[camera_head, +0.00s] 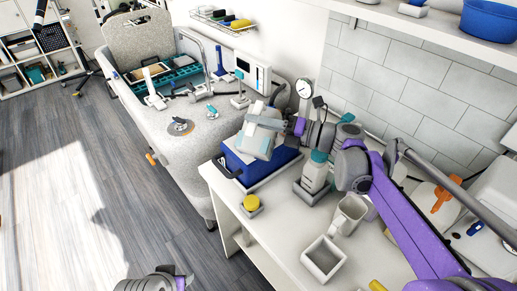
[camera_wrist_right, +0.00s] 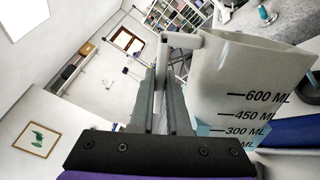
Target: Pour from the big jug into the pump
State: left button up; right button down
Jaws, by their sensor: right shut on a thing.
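My right gripper (camera_head: 283,124) is shut on the handle of a pale translucent jug, the big jug (camera_head: 256,140), raised over the blue box on the counter. The jug looks tilted. In the right wrist view my gripper fingers (camera_wrist_right: 160,100) close on the handle, and the jug (camera_wrist_right: 245,70) shows black ML marks and teal at its lower part. A white bottle with a teal collar (camera_head: 315,176), possibly the pump, stands on a grey base below my right wrist; its top is partly hidden. Part of my left gripper (camera_head: 166,280) shows at the bottom edge; its jaws are unclear.
A blue box (camera_head: 262,166) stands at the counter's far end. A smaller jug (camera_head: 348,214), an open square container (camera_head: 323,258) and a yellow-topped item (camera_head: 251,203) stand nearer. A gauge (camera_head: 304,88) rises behind my gripper. Bare counter (camera_head: 275,228) lies at front left.

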aim_at(253, 135)
jog(key=shift+w+d+m, duration=0.1)
jog(key=shift+w+m, duration=0.15)
jog(key=shift+m, duration=0.05)
dwell(1.5)
jog(key=shift+s+a+r+n, duration=0.25)
jog(key=shift+s+r+n, duration=0.15)
jog(key=shift+s+n, duration=0.3)
jog(key=shift+s+a+r+n+p, duration=0.1)
jog(key=shift+s+a+n+p, duration=0.15)
jog(key=shift+n, duration=0.45)
jog(key=shift+d, duration=0.1)
jog(key=f+n, duration=0.1)
jog(key=s+f+n, duration=0.1)
jog(key=n, duration=0.1)
jog(key=shift+a+f+n+b, duration=0.2)
jog(key=shift+f+n+b, duration=0.05)
jog(key=shift+n+b, duration=0.1)
jog(key=shift+s+f+n, duration=0.15)
jog(key=shift+f+n, duration=0.1)
jog(key=shift+n, duration=0.5)
